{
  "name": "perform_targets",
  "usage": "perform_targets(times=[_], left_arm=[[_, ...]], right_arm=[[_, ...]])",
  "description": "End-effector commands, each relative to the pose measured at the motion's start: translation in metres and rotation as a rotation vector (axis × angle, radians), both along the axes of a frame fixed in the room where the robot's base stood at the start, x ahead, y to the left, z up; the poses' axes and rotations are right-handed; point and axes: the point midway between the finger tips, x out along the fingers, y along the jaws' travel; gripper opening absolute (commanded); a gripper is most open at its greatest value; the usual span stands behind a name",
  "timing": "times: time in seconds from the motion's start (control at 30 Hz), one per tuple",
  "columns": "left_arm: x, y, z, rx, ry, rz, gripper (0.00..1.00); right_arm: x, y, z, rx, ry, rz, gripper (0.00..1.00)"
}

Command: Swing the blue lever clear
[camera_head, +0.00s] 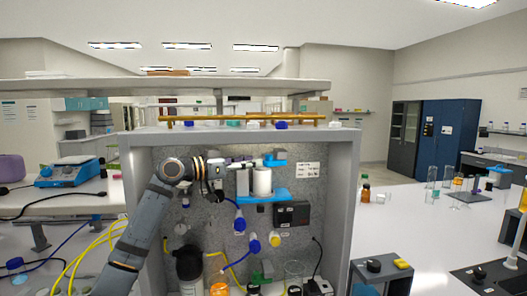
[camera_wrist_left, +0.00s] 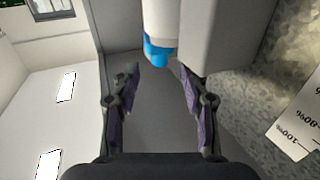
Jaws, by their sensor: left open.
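A blue lever-like part (camera_head: 274,158) sits at the top of the membrane rig, above a white cylinder (camera_head: 262,181) on a blue bracket (camera_head: 262,198). My left gripper (camera_head: 243,164) reaches in from the left, close beside the blue part at about its height. In the left wrist view, the open fingers (camera_wrist_left: 159,80) point at a blue piece (camera_wrist_left: 157,51) under a white body. The blue piece lies just beyond the fingertips, in line with the gap; I cannot tell whether anything touches. My right gripper is not in view.
The rig stands in a grey-framed cabinet (camera_head: 347,190) with a shelf above. Blue valves (camera_head: 254,243), a black box (camera_head: 291,214) and bottles (camera_head: 219,289) crowd the space below. Yellow tubes (camera_head: 80,262) lie at left. A white bench (camera_head: 420,225) with glassware extends right.

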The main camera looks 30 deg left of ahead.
Motion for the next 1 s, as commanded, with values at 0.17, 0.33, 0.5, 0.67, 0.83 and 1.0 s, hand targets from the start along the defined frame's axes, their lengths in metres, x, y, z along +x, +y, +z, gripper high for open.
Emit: perform_targets(times=[0.17,0.33,0.5,0.67,0.83,1.0], left_arm=[[0.030,-0.019,0.007,-0.004,0.000,-0.003,0.45],[0.045,-0.026,0.003,0.000,0.000,0.000,0.45],[0.047,-0.028,0.000,0.001,-0.001,0.001,0.45],[0.047,-0.028,0.000,0.002,-0.001,0.001,0.41],[0.047,-0.028,0.000,0.001,-0.001,0.001,0.18],[0.047,-0.028,0.001,0.001,-0.002,0.001,0.07]], right_arm=[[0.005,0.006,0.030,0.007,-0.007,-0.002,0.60],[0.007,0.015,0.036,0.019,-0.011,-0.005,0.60],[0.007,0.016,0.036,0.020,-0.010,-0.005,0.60],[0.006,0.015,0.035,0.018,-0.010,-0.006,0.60],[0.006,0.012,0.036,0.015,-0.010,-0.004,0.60],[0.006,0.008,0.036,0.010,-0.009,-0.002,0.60]])
